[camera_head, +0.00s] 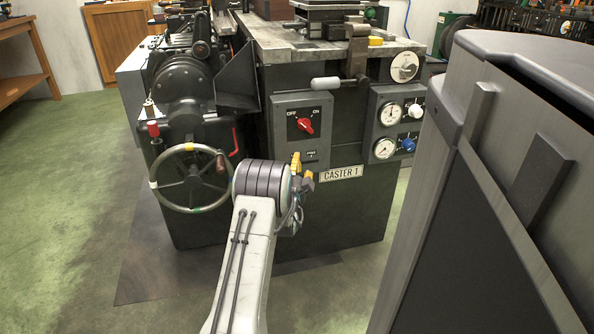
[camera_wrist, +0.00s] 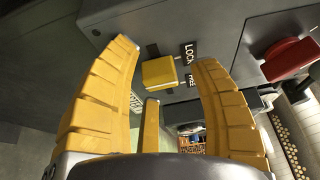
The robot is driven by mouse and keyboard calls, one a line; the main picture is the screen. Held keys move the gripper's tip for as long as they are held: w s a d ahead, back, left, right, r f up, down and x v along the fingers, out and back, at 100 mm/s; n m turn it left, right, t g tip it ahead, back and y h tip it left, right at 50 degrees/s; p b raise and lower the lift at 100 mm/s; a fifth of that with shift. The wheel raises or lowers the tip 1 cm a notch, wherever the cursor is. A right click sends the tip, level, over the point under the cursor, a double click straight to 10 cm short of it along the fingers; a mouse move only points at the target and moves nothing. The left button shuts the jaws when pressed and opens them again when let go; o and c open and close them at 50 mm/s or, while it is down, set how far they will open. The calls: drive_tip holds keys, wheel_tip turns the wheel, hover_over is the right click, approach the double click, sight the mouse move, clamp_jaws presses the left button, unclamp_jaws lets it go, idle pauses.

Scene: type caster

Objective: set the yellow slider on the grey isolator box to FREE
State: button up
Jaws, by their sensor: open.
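The grey isolator box (camera_head: 285,108) is on the front of the dark machine. It has a red rotary switch (camera_head: 305,125) marked OFF and ON. In the wrist view, the yellow slider (camera_wrist: 160,72) stands out from the box face (camera_wrist: 212,22), beside the labels LOCK (camera_wrist: 189,53) and FREE (camera_wrist: 193,81). I cannot tell exactly which label it lines up with. My gripper (camera_wrist: 166,52) is open, with its yellow fingers either side of the slider and visible gaps to it. In the head view, my gripper (camera_head: 303,176) is at the box's lower edge, partly hidden by my arm.
A handwheel (camera_head: 190,178) is left of my arm. A gauge panel (camera_head: 398,122) is to the right of the box, and a CASTER 1 plate (camera_head: 341,173) is below it. In the wrist view, the red switch (camera_wrist: 290,58) is close to the right finger. Open floor lies left.

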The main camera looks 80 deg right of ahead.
drive_tip(key=shift+c, duration=0.3)
clamp_jaws()
idle(0.3)
